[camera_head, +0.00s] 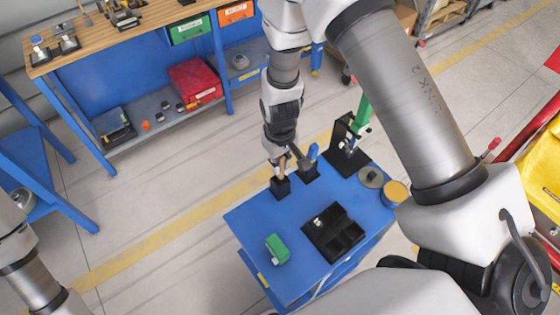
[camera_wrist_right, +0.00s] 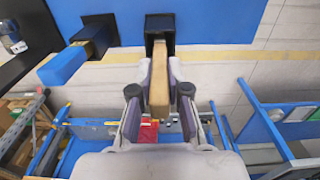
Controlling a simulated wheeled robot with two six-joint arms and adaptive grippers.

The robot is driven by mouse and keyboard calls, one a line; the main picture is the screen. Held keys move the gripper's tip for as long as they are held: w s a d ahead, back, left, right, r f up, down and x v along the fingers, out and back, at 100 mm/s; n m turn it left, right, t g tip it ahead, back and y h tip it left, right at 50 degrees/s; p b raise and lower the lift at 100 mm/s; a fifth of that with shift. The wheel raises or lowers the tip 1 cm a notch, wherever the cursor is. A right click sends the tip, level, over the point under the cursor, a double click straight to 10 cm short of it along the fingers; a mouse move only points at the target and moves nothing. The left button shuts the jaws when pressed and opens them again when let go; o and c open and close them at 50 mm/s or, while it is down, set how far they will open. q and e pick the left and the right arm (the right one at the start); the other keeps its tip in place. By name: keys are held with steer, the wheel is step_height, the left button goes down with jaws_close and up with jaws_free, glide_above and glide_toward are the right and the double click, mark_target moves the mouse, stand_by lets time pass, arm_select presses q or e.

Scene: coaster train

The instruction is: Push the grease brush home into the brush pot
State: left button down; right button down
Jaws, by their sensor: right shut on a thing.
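The grease brush, seen as a tan wooden handle (camera_wrist_right: 159,88), is held between the fingers of my right gripper (camera_wrist_right: 160,92). Its far end reaches into the mouth of the black square brush pot (camera_wrist_right: 158,22); the depth and bristles are hidden. In the head view the brush pot (camera_head: 280,188) stands at the far left corner of the blue table (camera_head: 245,222). My right gripper (camera_head: 281,163) is right above the pot, pointing down. The brush looks roughly upright. My left gripper is out of view; only part of my left arm shows at the lower left.
A second black pot (camera_head: 308,173) with a blue-handled tool (camera_head: 312,151) stands close beside. A black stand (camera_head: 345,155) with a green-handled tool (camera_head: 362,115), a black tray (camera_head: 337,243), a green block (camera_head: 277,248) and an orange-topped can (camera_head: 394,193) share the table.

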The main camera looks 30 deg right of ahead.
steer(key=shift+f+b, duration=1.05)
steer(key=shift+f, duration=0.45)
steer(key=c, duration=1.1)
jaws_free()
steer(key=shift+o, duration=0.5)
steer(key=o, duration=0.8)
steer(key=shift+c, duration=0.2)
step_height(320, 180, up, 7)
steer(key=p, duration=0.6)
steer(key=shift+r, duration=0.1)
steer(key=shift+s, duration=0.1)
